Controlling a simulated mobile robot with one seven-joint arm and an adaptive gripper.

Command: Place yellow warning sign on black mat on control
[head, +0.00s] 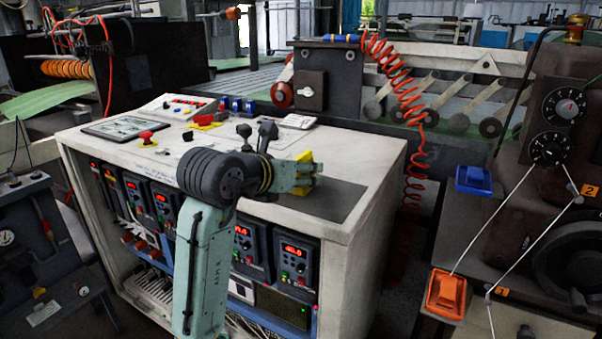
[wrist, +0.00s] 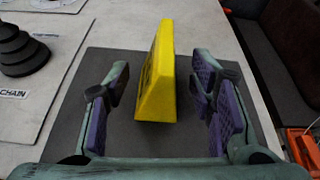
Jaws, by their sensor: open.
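The yellow warning sign (wrist: 157,80) stands upright on the black mat (wrist: 75,130) in the wrist view, with its slanted face turned left. In the head view the sign (head: 304,165) is partly hidden behind my gripper (head: 302,177), and the mat (head: 335,197) lies on the right end of the white control cabinet top (head: 372,163). In the wrist view my gripper (wrist: 160,90) is open, one finger on each side of the sign. Gaps show between the sign and both purple pads.
Joysticks (head: 266,134) and a red emergency button (head: 147,138) stand on the cabinet top left of the mat. A black ribbed boot (wrist: 22,52) shows at the left in the wrist view. A coiled red hose (head: 405,110) hangs behind the cabinet's right end.

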